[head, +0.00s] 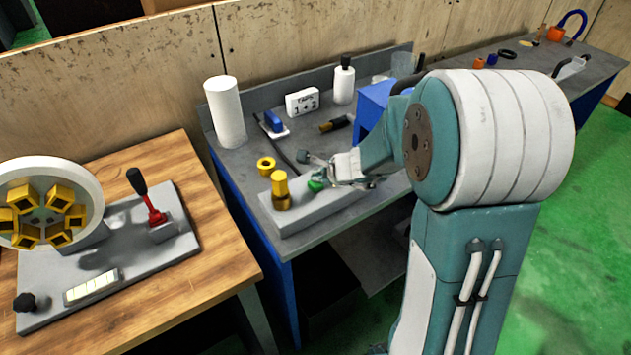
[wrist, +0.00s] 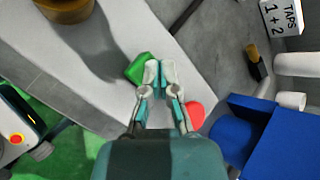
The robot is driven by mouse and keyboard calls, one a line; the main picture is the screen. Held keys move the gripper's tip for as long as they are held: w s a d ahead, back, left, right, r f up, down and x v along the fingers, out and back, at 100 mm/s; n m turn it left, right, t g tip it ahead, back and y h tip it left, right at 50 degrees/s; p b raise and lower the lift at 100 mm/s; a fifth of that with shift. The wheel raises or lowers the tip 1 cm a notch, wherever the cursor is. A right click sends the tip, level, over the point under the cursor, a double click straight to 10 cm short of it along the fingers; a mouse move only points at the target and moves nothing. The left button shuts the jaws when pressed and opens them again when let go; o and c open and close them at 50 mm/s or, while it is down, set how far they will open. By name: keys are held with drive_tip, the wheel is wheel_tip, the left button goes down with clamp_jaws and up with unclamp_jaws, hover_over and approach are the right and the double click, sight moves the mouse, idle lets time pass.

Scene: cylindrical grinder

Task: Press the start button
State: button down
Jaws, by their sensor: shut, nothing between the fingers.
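The green button (head: 316,185) sits on top of a long grey block (head: 300,217) at the front edge of the grey bench. It also shows in the wrist view (wrist: 138,68), just left of my fingertips. My gripper (wrist: 158,72) is shut and empty, pointing toward the green button; in the head view my gripper (head: 328,176) is right beside it. I cannot tell whether the fingertips touch the button. A red button (wrist: 195,115) shows in the wrist view to the right of my fingers, partly hidden by them.
A yellow-topped brass knob (head: 280,188) stands on the left end of the block, with a yellow ring (head: 266,164) behind. A white cylinder (head: 226,112), a "TAPS" box (head: 302,102) and a blue box (head: 371,103) stand farther back. A wooden table (head: 185,280) is at the left.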

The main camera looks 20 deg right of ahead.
drive_tip(key=shift+f, duration=0.4)
idle(0.3)
drive_tip(key=shift+r, duration=1)
drive_tip(key=shift+r, duration=2.55)
